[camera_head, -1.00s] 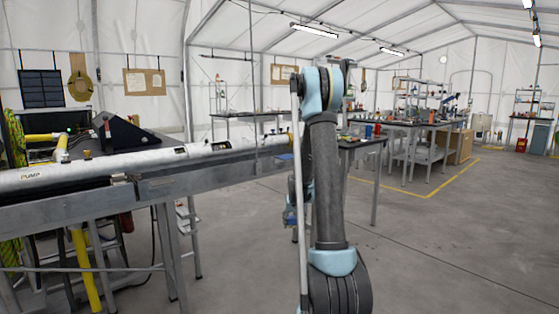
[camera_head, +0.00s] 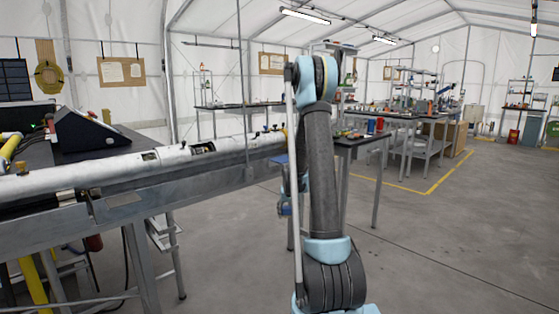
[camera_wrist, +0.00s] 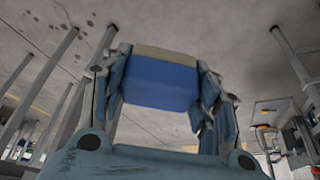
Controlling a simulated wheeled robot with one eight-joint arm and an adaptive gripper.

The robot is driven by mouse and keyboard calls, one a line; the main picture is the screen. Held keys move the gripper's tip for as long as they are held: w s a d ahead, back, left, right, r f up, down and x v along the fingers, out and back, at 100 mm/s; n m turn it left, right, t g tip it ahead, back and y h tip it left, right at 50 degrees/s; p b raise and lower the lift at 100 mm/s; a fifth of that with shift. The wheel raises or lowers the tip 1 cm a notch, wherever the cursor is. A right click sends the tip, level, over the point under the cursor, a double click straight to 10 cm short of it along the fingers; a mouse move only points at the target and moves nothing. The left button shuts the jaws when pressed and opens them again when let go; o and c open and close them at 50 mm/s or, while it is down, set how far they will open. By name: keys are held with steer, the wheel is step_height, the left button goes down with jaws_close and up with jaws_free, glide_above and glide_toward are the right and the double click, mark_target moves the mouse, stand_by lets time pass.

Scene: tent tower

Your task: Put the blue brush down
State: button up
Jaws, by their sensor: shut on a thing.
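My gripper (camera_wrist: 163,90) shows in the wrist view, its two fingers closed on either side of the blue brush (camera_wrist: 160,82). The brush is a blue block with a pale beige strip along its upper edge in that view. It is held clear, with grey floor behind it. In the head view my arm rises in the middle and hides most of the gripper. A small patch of blue shows left of my arm there, but I cannot tell whether it is the brush.
A long metal bench (camera_head: 190,191) with a white pipe (camera_head: 95,176) runs along the left. A dark-topped table (camera_head: 354,140) with red and blue cups stands just beyond my arm. Table legs show in the wrist view. The floor (camera_head: 460,240) at the right is open.

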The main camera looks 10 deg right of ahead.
steer(key=shift+w+a, duration=0.1)
steer(key=shift+w, duration=0.35)
steer(key=shift+a, duration=0.1)
steer(key=shift+w, duration=0.1)
